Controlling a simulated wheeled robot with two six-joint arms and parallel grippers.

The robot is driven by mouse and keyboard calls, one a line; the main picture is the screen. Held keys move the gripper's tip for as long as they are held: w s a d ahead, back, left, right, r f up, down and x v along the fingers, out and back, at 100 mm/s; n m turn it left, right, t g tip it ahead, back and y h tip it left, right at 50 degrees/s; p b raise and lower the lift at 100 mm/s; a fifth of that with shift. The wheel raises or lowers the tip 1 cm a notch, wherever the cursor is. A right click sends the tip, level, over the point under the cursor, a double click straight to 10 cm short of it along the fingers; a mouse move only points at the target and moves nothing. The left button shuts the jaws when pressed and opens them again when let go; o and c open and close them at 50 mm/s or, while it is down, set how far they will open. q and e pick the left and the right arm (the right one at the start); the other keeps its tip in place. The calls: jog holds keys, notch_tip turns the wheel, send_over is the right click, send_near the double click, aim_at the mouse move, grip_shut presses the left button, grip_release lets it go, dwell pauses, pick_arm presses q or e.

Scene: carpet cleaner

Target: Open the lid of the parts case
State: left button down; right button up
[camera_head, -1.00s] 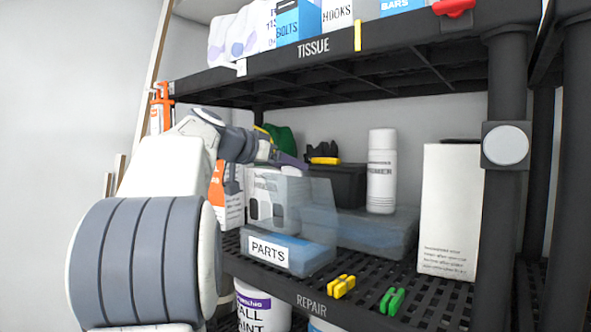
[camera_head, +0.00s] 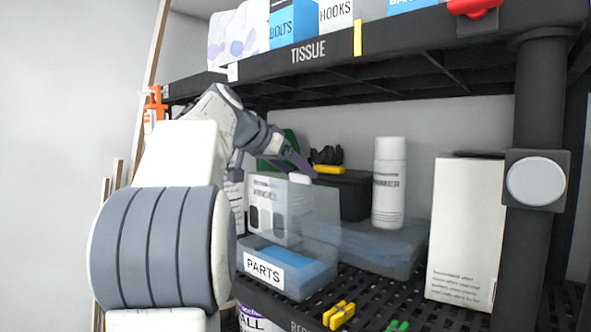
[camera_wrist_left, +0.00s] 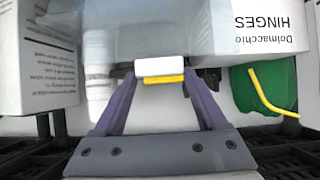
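The parts case (camera_head: 309,285) is a blue box with a white PARTS label on the front of the shelf. Its translucent lid (camera_head: 322,215) stands raised above it, and the white hinges box shows behind or through it. My left gripper (camera_head: 300,178) is at the lid's upper edge. In the left wrist view its purple fingers converge to white tips (camera_wrist_left: 160,67) that look shut together. A hazy translucent panel shows beyond them. I cannot tell whether the tips pinch the lid or only touch it. My right gripper is not in view.
The hinges box (camera_head: 262,208) stands behind the case. To the right are a white spray can (camera_head: 389,185), a blue-grey case (camera_head: 385,248) and a tall white box (camera_head: 465,230). A yellow clip (camera_head: 338,315) lies in front. The shelf above (camera_head: 400,58) limits headroom.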

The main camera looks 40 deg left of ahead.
pick_arm(q)
grip_release()
jog(key=shift+r, duration=0.45)
jog(key=shift+f, duration=0.1)
jog(key=d+b+v, duration=0.1)
jog(key=v, duration=0.9)
jog(key=shift+s+a+b, duration=0.3)
jog(key=shift+a+b, duration=0.05)
jog(key=shift+a, duration=0.1)
